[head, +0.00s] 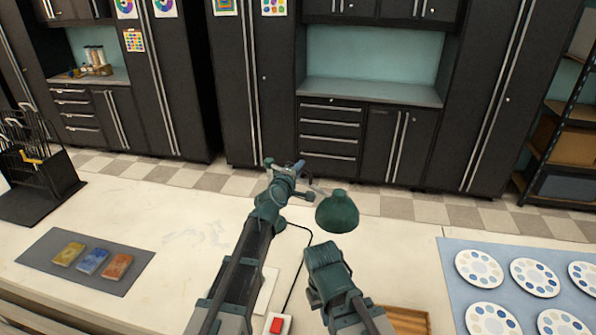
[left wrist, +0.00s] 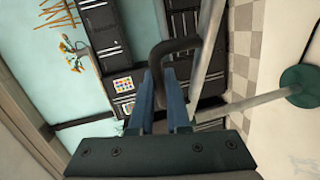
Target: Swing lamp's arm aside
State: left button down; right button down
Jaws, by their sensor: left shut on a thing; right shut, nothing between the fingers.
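My left gripper (head: 287,170) is left of the shade. In the left wrist view its blue fingers (left wrist: 162,100) are shut on a dark curved handle (left wrist: 176,47) beside the rods. My right gripper (head: 325,256) is shut and empty, lower and nearer than the shade; its fingertips are hard to make out.
A grey mat (head: 45,262) with three coloured bars lies left on the table. A blue mat (head: 450,262) with several round palettes lies right. A red switch (head: 277,325), a black cable (head: 300,265) and a wooden tray (head: 405,318) are in front. A dark rack (head: 40,190) stands far left.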

dwell(0.4)
pick_arm(q)
jog(key=c, duration=0.9)
grip_release()
jog(key=p+v, duration=0.2)
jog(key=v, duration=1.1)
jog(key=shift+s, duration=0.35)
